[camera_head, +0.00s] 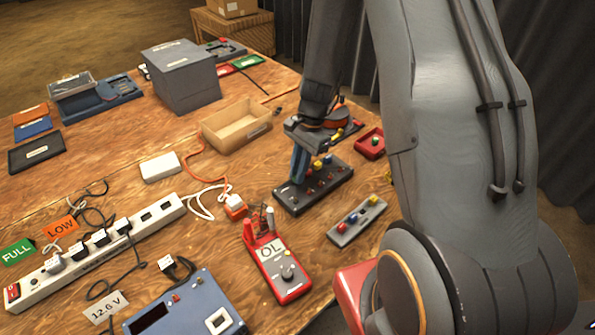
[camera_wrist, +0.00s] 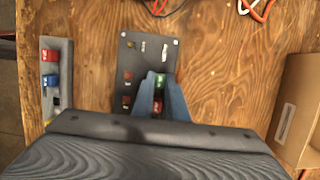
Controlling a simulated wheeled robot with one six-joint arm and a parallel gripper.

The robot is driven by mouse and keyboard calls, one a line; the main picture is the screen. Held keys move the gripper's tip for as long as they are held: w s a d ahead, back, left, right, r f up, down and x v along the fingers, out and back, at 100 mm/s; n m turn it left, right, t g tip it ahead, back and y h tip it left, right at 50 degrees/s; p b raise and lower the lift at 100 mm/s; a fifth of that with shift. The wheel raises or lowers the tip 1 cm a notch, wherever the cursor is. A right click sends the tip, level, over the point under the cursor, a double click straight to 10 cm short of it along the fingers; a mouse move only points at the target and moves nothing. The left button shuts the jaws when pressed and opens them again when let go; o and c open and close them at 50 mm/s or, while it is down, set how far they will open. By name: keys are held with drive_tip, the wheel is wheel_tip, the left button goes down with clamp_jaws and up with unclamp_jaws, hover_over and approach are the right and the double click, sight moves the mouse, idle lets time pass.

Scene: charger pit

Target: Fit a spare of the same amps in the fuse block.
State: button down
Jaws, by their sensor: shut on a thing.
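The dark fuse block (camera_head: 334,184) lies on the bench with several small red, yellow and blue fuses in it. It also shows in the wrist view (camera_wrist: 133,48), with red fuses in its left column. My gripper (camera_head: 297,180) points down at the block's left part. In the wrist view, its blue fingers (camera_wrist: 160,82) are shut on a small green piece, seemingly a fuse, over the block. A red fuse shows between the fingers. I cannot tell if the green piece is seated. The grey spare strip (camera_head: 342,236) holds red, blue and yellow fuses, partly hidden in the wrist view.
A red meter (camera_head: 268,252) reading OL stands left of the spare strip. A red tray (camera_head: 362,151) with a small item sits behind the block. A wooden box (camera_head: 228,138), power strip (camera_head: 85,262) and blue supply (camera_head: 190,318) stand to the left.

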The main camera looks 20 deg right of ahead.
drive_tip(key=shift+f, duration=0.25)
idle(0.3)
drive_tip(key=c, duration=1.4)
unclamp_jaws()
drive_tip(key=shift+o, duration=0.2)
drive_tip(key=shift+r, duration=0.15)
drive_tip(key=shift+r+p, duration=2.9)
drive_tip(key=shift+r, duration=0.7)
